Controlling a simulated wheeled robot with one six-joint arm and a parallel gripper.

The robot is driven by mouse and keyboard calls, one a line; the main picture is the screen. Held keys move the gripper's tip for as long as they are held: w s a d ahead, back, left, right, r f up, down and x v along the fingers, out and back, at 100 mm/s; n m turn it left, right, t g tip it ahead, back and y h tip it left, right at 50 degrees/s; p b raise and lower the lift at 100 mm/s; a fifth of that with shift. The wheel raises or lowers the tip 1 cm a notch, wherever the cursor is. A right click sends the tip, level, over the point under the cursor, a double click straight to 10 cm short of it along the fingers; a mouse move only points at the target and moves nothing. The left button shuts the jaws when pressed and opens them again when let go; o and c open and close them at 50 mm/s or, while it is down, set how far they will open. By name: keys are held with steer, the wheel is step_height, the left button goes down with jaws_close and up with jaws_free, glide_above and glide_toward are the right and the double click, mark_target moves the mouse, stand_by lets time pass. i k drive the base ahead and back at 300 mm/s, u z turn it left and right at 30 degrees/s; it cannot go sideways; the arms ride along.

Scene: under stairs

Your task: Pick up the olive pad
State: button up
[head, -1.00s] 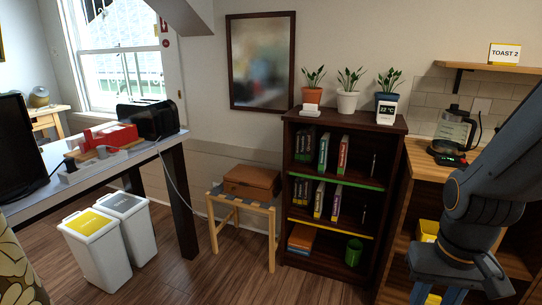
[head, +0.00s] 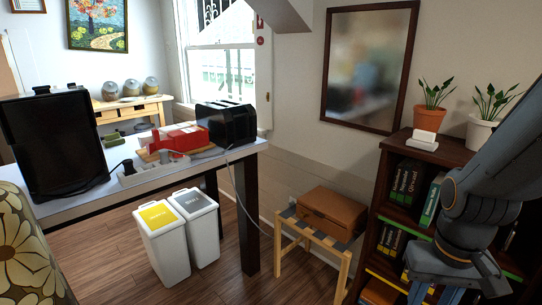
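A small olive-green item (head: 112,139) lies at the back of the grey desk, left of the red object. It is small and partly hidden, and I cannot tell for sure that it is the olive pad. My gripper (head: 435,293) hangs at the lower right, in front of the dark bookshelf and far from that item. Its fingertips are cut off by the bottom edge, so whether it is open or shut does not show clearly.
A stool with a brown box (head: 332,212) stands before the bookshelf (head: 395,180). A floral armchair (head: 25,255) is at lower left.

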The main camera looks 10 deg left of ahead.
mark_target(114, 139)
steer(key=u, duration=1)
steer(key=i, duration=0.95)
steer(key=u, duration=0.95)
